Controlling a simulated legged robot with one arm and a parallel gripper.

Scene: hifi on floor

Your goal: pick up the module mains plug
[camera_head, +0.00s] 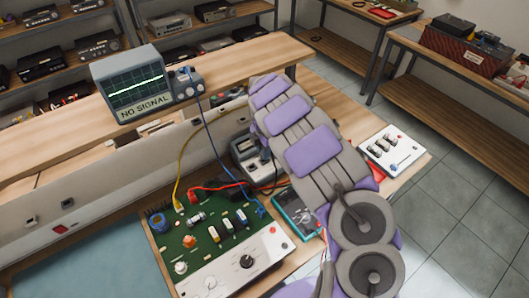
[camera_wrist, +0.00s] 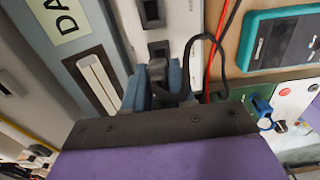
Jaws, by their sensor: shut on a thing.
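The black mains plug (camera_wrist: 157,70) is in the wrist view, between the two blue-grey fingers of my gripper (camera_wrist: 156,84). The fingers are shut on it. A black cable (camera_wrist: 224,45) loops from the plug to the right and up. A white socket strip (camera_wrist: 181,18) with dark outlets lies right beyond the plug. I cannot tell whether the plug's pins are in an outlet or clear of it. In the head view my arm hides the gripper and the plug.
A grey labelled box (camera_wrist: 75,40) stands left of the fingers. A teal meter (camera_wrist: 285,40) and a red wire lie to the right. In the head view, a green circuit board (camera_head: 205,238) sits on the bench, with a screen reading NO SIGNAL (camera_head: 136,84) on the shelf behind.

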